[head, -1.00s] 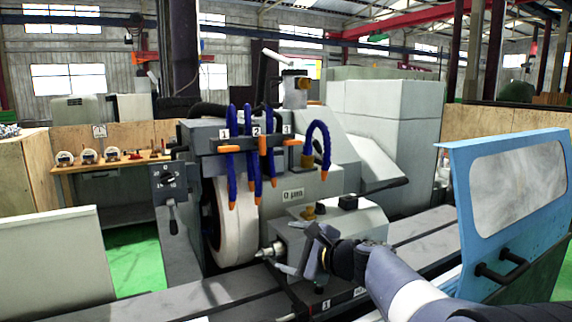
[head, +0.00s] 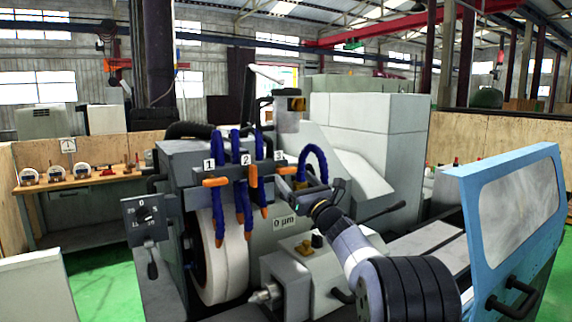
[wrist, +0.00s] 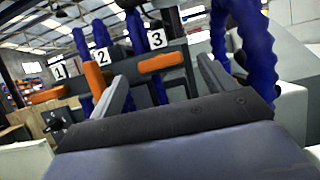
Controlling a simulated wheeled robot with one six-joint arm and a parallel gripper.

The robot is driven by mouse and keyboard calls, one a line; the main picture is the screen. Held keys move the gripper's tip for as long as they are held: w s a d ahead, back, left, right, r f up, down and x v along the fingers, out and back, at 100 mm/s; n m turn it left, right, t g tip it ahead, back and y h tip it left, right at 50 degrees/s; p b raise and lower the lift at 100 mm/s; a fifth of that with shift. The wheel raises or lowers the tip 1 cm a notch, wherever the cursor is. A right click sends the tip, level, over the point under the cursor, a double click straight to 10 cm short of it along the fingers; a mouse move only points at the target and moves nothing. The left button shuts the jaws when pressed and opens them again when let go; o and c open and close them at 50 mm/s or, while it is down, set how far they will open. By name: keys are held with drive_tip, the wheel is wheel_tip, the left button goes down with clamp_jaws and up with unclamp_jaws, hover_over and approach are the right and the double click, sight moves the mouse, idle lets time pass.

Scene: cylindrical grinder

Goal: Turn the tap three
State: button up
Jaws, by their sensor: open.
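Tap three is the orange handle (head: 287,170) below the label 3 on the grinder's coolant manifold. It lies roughly level. In the wrist view, the tap three handle (wrist: 161,62) sits between my two finger tips, beyond or just level with them; I cannot tell whether they touch it. My gripper (wrist: 163,70) is open with nothing held. In the head view my gripper (head: 303,187) is close to the right end of the manifold, its fingers partly hidden against the blue hose.
Tap two (head: 253,175) stands upright, close to the left of my fingers; tap one (head: 214,182) lies level farther left. A blue segmented hose (wrist: 250,40) arches close on the right. The grinding wheel (head: 222,255) is below, and the blue door (head: 515,220) is at the right.

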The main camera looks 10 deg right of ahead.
sight(289, 172)
drive_tip(key=p+x, duration=0.2)
drive_tip(key=x, duration=0.4)
drive_tip(key=shift+s+p, duration=0.1)
drive_tip(key=shift+p, duration=0.2)
drive_tip(key=shift+c, duration=0.4)
drive_tip(key=c, duration=0.9)
